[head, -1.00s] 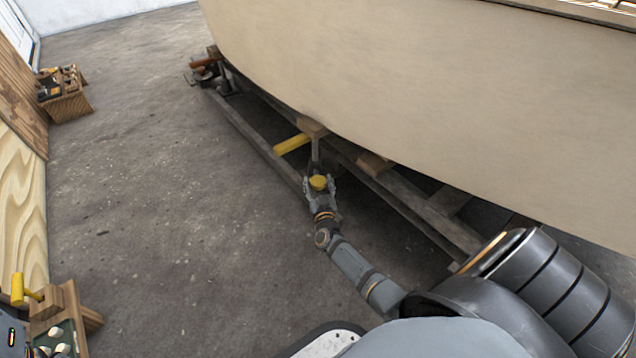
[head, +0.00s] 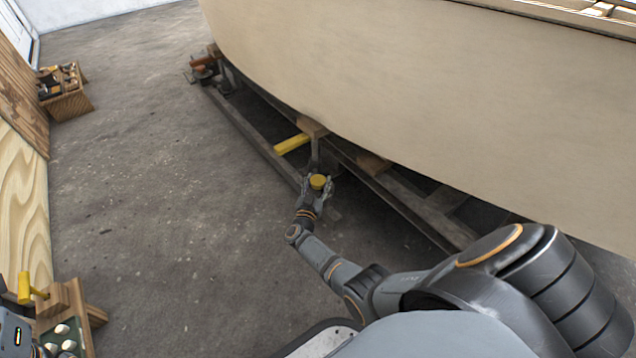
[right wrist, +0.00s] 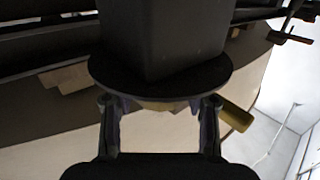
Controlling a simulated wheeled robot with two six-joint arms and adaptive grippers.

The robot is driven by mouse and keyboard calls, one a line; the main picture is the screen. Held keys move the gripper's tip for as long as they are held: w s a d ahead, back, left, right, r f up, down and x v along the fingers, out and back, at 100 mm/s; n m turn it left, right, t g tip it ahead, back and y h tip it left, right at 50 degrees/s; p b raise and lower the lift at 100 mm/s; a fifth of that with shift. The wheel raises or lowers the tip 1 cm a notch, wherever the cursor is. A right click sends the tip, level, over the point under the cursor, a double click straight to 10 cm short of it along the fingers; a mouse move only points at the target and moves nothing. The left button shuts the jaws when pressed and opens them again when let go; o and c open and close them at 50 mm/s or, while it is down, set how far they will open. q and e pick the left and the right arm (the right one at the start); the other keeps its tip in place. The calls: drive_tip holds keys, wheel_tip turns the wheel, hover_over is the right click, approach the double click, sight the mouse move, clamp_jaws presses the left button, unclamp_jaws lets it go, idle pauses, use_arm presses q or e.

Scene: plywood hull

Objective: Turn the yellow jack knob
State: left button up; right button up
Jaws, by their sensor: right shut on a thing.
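The yellow jack knob (head: 317,182) is a small round knob at the near side of the wooden cradle under the hull. My right gripper (head: 317,188) is shut on it, one finger on each side. In the right wrist view, the two fingers (right wrist: 160,115) close around the knob's yellow edge (right wrist: 160,104), mostly hidden behind a dark round plate (right wrist: 160,80) and a square post (right wrist: 162,38). My left gripper is not clearly in view.
The pale hull (head: 430,100) overhangs the cradle's rails (head: 400,205). A yellow bar (head: 292,144) sticks out just beyond the knob; it also shows in the right wrist view (right wrist: 236,115). A wooden box (head: 66,100) stands at far left.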

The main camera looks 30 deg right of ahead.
sight(318, 179)
drive_tip(key=o, duration=1.2)
drive_tip(key=shift+c, duration=0.2)
wheel_tip(318, 179, up, 10)
